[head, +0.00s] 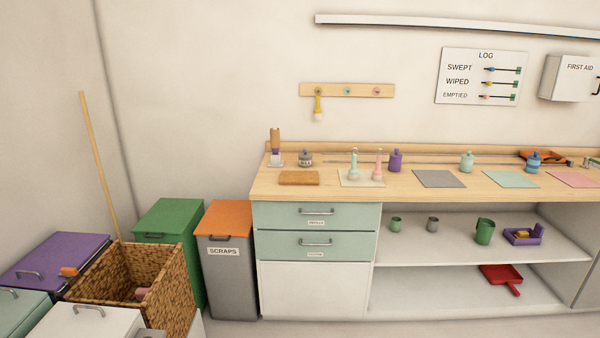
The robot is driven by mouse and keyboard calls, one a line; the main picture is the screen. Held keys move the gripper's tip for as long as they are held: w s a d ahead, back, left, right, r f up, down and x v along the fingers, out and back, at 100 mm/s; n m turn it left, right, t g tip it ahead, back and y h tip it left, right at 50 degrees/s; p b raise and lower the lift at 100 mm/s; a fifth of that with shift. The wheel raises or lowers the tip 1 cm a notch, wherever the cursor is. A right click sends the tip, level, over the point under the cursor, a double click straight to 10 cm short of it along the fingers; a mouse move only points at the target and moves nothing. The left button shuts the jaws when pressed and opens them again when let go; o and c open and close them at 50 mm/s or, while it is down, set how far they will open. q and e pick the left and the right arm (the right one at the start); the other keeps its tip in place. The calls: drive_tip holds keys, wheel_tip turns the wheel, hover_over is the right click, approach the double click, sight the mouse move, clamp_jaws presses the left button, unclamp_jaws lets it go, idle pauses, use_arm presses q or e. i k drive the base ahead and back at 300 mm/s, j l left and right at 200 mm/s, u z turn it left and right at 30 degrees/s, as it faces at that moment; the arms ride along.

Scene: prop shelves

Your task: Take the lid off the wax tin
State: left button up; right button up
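A small round grey tin with a darker lid and knob (305,158) stands on the wooden counter (335,190) near its left end, in the head view. It looks like the wax tin, but I cannot read a label on it. Its lid appears to be on. Neither of my grippers is in view, and nothing is touching the tin.
A brush (275,147) stands left of the tin and a brown pad (299,178) lies in front. Spray bottles (354,167) on a mat and a purple bottle (395,160) stand right. Bins and a wicker basket (170,285) fill the floor at left.

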sight(305, 155)
drive_tip(key=i+z, duration=0.1)
drive_tip(key=i, duration=0.8)
drive_tip(key=i+j+z, duration=0.15)
drive_tip(key=i, duration=0.7)
